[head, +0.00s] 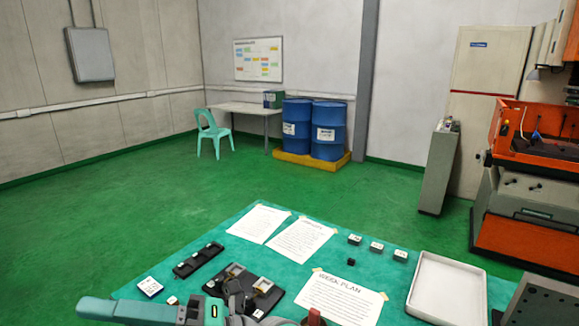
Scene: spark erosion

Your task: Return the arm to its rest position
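My arm reaches in from the bottom left, teal and grey, low over the front of the teal-topped table (225,255). My gripper (238,296) is at the bottom centre, dark grey, in front of a black fixture (284,286) with metal-coloured blocks. It hides part of that fixture. Its fingertips blend with the dark parts behind, so I cannot make out whether they are apart or whether anything is between them.
A black slotted rack (198,260) and a white card (150,286) lie left. Paper sheets (300,240) and small white-topped blocks (376,246) lie farther back. A white tray (412,306) is right. An orange machine (530,160) stands beyond; green floor (120,210) is open at left.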

